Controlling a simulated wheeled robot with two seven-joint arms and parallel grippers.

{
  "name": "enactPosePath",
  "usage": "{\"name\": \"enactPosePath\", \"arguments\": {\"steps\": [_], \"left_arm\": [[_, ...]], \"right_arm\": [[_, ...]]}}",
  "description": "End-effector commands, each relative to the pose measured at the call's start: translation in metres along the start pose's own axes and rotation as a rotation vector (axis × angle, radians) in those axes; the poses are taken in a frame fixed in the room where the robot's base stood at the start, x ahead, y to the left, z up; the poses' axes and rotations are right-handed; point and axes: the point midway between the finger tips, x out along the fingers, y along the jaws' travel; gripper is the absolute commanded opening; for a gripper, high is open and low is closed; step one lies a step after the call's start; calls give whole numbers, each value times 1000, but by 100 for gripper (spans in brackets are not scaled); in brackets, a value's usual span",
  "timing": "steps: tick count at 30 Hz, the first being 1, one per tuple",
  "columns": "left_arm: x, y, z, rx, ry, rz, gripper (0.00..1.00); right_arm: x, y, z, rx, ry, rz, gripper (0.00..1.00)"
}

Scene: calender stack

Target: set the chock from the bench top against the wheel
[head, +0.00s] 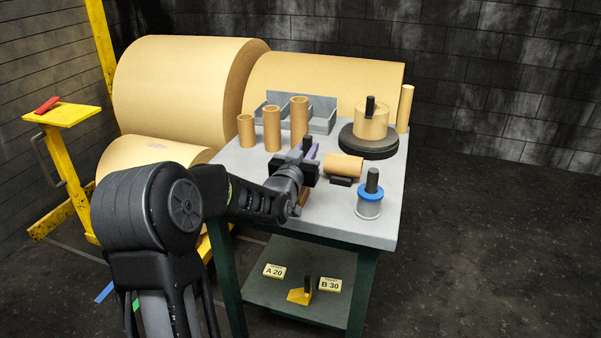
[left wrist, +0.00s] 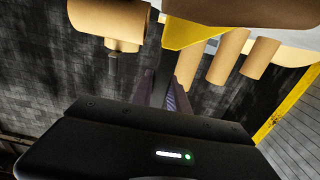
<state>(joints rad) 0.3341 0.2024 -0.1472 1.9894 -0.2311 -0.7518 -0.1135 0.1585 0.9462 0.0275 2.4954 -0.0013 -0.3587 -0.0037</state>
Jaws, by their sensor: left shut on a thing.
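My left gripper (head: 306,158) is over the left front part of the bench top (head: 385,222). In the left wrist view its fingers (left wrist: 165,95) are shut on a dark upright grip. Beyond them is a yellow chock (left wrist: 192,34) with a brown face. In the head view only a brown sliver (head: 302,197) shows below the gripper, and my arm hides the rest. I cannot tell whether the chock touches the bench. I cannot clearly make out a wheel. My right gripper is not in view.
A lying tan roll (head: 343,166) and a blue-collared spool (head: 369,200) are right of the gripper. Several brown cores (head: 272,130) stand behind it. A yellow wedge (head: 300,296) is on the lower shelf between cards. A yellow stand (head: 65,115) is far left, beside large paper rolls (head: 175,85).

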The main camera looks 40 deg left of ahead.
Motion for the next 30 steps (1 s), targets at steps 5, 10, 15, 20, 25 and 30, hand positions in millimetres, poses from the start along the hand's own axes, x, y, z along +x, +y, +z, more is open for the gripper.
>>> {"name": "enactPosePath", "arguments": {"steps": [5, 10, 15, 20, 25, 30], "left_arm": [[0, 0, 0, 0, 0, 0, 0], [0, 0, 0, 0, 0, 0, 0], [0, 0, 0, 0, 0, 0, 0], [0, 0, 0, 0, 0, 0, 0], [0, 0, 0, 1, 0, 0, 0], [0, 0, 0, 0, 0, 0, 0]], "right_arm": [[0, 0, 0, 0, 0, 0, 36], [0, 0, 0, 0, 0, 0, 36], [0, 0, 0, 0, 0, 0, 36], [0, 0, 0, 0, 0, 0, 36], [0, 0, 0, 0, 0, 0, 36], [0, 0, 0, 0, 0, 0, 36]]}}
